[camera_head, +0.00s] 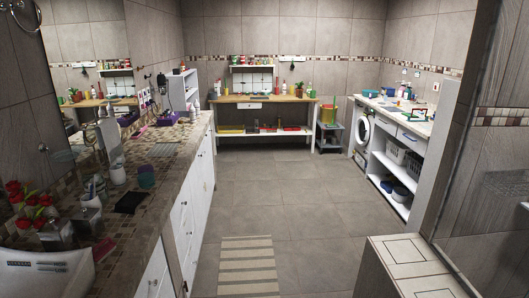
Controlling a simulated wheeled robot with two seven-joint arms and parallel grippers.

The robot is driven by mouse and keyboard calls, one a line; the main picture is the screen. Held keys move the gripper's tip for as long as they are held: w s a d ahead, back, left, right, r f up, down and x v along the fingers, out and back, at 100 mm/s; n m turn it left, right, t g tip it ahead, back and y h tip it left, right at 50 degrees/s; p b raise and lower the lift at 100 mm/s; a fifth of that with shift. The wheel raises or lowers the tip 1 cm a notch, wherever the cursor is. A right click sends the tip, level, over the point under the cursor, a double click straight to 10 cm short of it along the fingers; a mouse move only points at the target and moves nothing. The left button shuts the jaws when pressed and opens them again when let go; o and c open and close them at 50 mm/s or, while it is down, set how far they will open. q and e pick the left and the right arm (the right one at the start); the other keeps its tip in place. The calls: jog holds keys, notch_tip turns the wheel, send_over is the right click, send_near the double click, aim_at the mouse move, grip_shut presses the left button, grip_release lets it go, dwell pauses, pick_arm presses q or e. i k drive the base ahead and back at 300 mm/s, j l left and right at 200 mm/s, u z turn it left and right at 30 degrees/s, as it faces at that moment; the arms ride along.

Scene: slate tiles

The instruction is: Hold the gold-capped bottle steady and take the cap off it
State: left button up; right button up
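I cannot pick out a gold-capped bottle. Small bottles (310,91) stand at the right end of the wooden workbench (262,99) against the far wall, and others stand near the far end of the left counter. They are too small and distant to tell their cap colours. Neither of my grippers shows in the head view, so I cannot see what they hold.
A long tiled counter (152,208) with cluttered items runs along the left. A white shelf unit (391,169) and washing machine (361,135) stand at right. A pale box (405,270) is front right. The middle floor is clear, with a striped mat (249,265).

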aim_at(181, 127)
jog(key=i+l, duration=0.1)
jog(key=i, duration=3.35)
jog(key=i+l+u, duration=0.1)
jog(key=i+u, duration=0.35)
jog(key=i+l+u, duration=0.3)
jog(key=i+u, duration=0.2)
jog(key=i, duration=0.15)
jog(key=i+l+u, duration=0.45)
